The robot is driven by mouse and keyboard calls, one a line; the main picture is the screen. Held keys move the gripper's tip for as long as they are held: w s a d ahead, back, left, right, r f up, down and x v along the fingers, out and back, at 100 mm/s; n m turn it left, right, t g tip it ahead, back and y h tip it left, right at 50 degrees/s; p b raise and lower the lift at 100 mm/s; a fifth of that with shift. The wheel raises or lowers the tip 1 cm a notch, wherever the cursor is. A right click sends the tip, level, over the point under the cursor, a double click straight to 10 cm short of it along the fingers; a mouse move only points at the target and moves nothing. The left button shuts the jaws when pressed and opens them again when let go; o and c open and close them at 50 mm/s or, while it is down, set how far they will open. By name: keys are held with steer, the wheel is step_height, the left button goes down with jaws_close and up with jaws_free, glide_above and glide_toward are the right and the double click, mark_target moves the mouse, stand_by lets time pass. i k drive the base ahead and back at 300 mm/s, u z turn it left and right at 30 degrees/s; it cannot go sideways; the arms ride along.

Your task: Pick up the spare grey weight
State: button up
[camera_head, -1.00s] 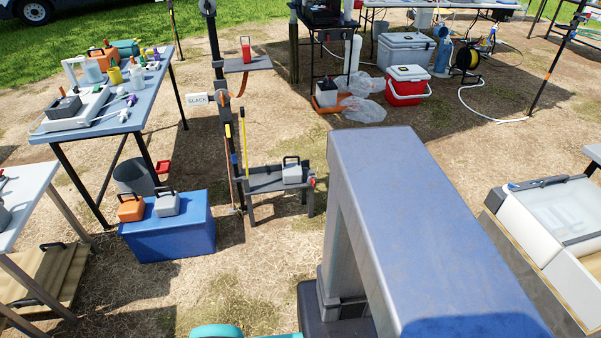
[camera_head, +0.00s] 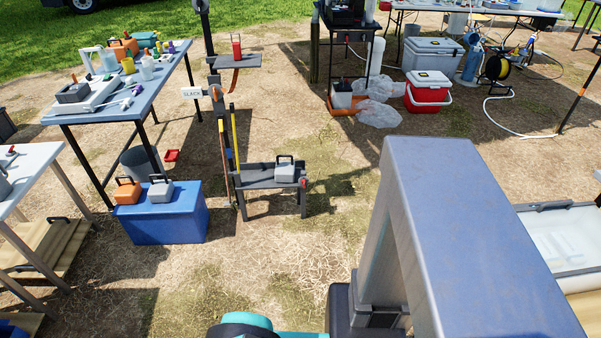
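Two grey block weights with dark handles show. One grey weight (camera_head: 160,191) sits on the blue box (camera_head: 165,225) at the left, beside an orange weight (camera_head: 127,192) of similar shape. The other grey weight (camera_head: 286,173) sits on the right part of a low dark bench (camera_head: 258,183) beside the upright post. The frames do not show which one is the spare. My gripper is not in view. Only parts of my own body show, a large grey piece at the right and a teal and black piece at the bottom edge.
A blue-topped table (camera_head: 150,98) with instruments stands behind the blue box. A pale table (camera_head: 27,172) is at the left edge. A red cooler (camera_head: 428,94) and plastic bags stand farther back. The dry ground (camera_head: 250,260) in front of the box and bench is clear.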

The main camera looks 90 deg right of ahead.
mark_target(284, 171)
steer(key=u, duration=0.55)
steer(key=k, duration=0.2)
steer(key=z, duration=2.05)
steer(key=i, duration=1)
steer(key=z, duration=0.1)
steer(key=k, duration=0.7)
